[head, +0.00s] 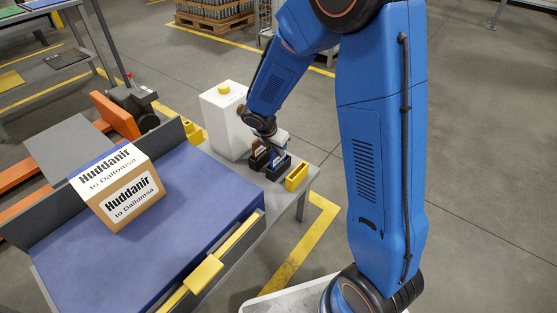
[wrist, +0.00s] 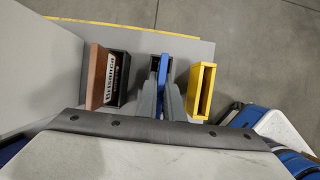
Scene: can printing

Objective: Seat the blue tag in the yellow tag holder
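The blue tag (wrist: 163,75) stands upright in a narrow black holder (wrist: 155,63) on the grey side table. My gripper (wrist: 161,100) is over it, with one finger on each side and no clear gap to the tag, so it looks shut on it. In the head view my gripper (head: 273,143) hides much of the tag and its black holder (head: 278,170). The yellow tag holder (head: 296,177) is an open slot just right of the black one. In the wrist view the yellow tag holder (wrist: 203,90) is empty and apart from my gripper.
A white box with a yellow cap (head: 225,120) stands behind. A labelled carton (head: 118,186) sits on the blue conveyor (head: 190,200). The side table's edge is close beyond the holders.

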